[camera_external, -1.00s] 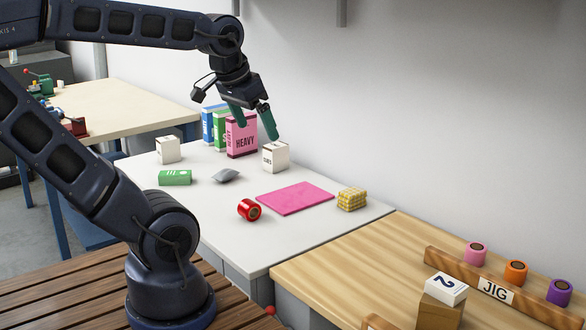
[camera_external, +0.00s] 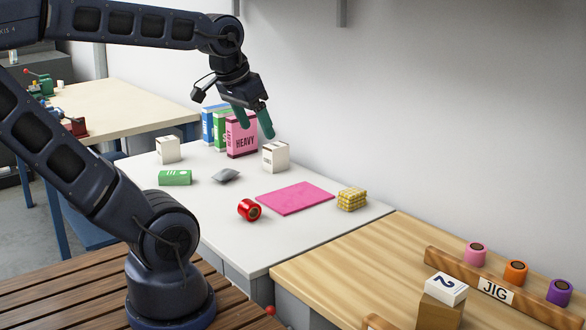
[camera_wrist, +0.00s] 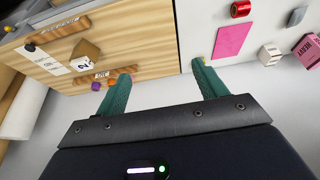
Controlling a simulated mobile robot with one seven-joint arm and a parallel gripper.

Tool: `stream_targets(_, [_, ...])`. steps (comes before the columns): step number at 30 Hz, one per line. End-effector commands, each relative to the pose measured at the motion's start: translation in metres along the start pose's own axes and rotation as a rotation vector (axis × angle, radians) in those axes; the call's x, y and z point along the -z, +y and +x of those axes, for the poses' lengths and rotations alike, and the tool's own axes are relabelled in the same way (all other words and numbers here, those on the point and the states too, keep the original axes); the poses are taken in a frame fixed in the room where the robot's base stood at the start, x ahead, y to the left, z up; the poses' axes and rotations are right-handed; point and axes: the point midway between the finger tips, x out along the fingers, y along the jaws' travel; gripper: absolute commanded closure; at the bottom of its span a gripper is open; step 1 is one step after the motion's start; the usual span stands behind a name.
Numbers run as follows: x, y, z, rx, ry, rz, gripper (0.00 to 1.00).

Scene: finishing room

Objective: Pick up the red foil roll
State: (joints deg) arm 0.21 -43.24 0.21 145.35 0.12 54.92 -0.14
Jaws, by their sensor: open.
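The red foil roll (camera_external: 249,210) lies on its side on the white table, just left of the pink mat's near corner. In the wrist view the red foil roll (camera_wrist: 241,9) shows at the top edge, right of centre. My gripper (camera_external: 256,132) hangs in the air above the back of the table, in front of the pink HEAVY box, well behind and above the roll. In the wrist view my gripper (camera_wrist: 160,70) has its two green fingers wide apart with nothing between them.
On the white table (camera_external: 230,245) are a pink mat (camera_external: 295,198), a yellow patterned block (camera_external: 352,199), a white box (camera_external: 275,156), a green box (camera_external: 175,177), a grey item (camera_external: 225,176) and the HEAVY box (camera_external: 242,135). The wooden bench (camera_external: 340,270) holds a jig rack (camera_external: 500,292) with coloured rolls.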

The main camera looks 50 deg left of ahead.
Motion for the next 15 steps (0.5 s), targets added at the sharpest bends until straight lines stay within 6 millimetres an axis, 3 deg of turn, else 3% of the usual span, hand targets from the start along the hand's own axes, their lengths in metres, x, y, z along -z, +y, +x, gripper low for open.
stream_targets(5, [0.007, -0.004, 0.004, 0.007, -0.011, -0.001, 0.29])
stream_targets(15, [0.056, -0.042, 0.044, 0.048, -0.09, 0.005, 0.29])
